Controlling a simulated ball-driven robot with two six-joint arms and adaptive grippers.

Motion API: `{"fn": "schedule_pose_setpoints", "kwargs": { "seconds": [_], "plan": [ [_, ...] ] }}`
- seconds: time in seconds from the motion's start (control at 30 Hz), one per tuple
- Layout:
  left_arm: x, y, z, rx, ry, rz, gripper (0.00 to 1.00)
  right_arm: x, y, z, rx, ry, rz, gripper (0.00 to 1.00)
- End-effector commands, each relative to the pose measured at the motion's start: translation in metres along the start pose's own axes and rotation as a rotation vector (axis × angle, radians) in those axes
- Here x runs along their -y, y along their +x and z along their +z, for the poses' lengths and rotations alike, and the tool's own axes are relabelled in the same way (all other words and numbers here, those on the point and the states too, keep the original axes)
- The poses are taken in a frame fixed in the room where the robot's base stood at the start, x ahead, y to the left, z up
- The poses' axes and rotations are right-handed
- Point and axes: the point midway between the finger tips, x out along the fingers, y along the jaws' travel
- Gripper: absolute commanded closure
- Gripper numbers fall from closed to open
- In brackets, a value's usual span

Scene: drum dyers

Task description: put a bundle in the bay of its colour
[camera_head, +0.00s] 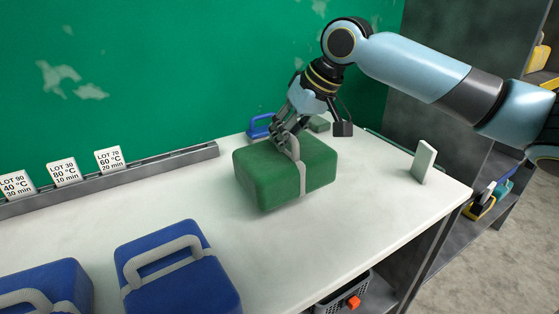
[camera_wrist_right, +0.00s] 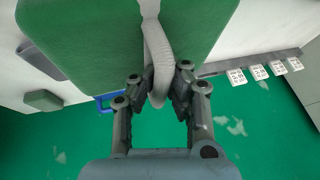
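A green bundle (camera_head: 270,175) with a pale grey strap and handle is on the white table, near its back. My right gripper (camera_head: 287,140) is above it, with its fingers on either side of the handle. In the right wrist view the fingers (camera_wrist_right: 160,88) close on the grey handle (camera_wrist_right: 158,50) of the green bundle (camera_wrist_right: 95,45). I cannot tell whether the bundle is lifted. Two blue bundles with grey handles lie at the front left, one whole (camera_head: 185,280) and one cut by the frame (camera_head: 60,285). My left gripper is out of view.
The white table (camera_head: 340,235) is clear around the green bundle's front. Behind it are a blue piece (camera_head: 260,126) and a small green block (camera_head: 319,124). A white upright plate (camera_head: 424,161) stands right. Lot cards (camera_head: 110,159) line a rail. Grey shelving (camera_head: 390,120) holds coloured items.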

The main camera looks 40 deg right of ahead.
Motion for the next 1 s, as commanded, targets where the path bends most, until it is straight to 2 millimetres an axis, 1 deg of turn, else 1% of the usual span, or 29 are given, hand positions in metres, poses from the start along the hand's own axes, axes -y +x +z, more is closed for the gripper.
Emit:
{"fn": "schedule_pose_setpoints", "kwargs": {
  "seconds": [0.03, 0.1, 0.27, 0.5, 0.7, 0.73, 0.9, 0.93, 1.0],
  "plan": [
    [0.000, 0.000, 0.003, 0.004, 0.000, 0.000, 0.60, 0.005, 0.003, -0.002, -0.004, -0.001, -0.005, 1.00],
    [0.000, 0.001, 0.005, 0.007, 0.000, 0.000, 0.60, 0.007, 0.006, -0.002, -0.004, -0.002, -0.003, 1.00],
    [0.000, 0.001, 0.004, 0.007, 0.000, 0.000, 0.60, 0.007, 0.014, 0.001, -0.001, -0.001, -0.002, 1.00],
    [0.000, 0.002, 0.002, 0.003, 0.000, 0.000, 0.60, -0.001, 0.041, 0.015, 0.000, -0.001, -0.001, 1.00],
    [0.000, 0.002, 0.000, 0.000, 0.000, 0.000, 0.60, -0.002, 0.043, 0.016, 0.000, -0.002, -0.001, 1.00],
    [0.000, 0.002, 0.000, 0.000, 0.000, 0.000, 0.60, -0.003, 0.044, 0.017, 0.003, -0.001, 0.001, 0.94],
    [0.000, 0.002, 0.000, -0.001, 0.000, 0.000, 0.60, -0.003, 0.044, 0.017, 0.003, -0.001, 0.001, 0.71],
    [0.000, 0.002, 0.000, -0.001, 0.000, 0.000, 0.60, -0.003, 0.044, 0.017, 0.002, -0.001, 0.001, 0.69],
    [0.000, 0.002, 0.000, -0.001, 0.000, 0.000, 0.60, -0.003, 0.043, 0.017, 0.002, -0.001, 0.000, 0.69]
  ]
}}
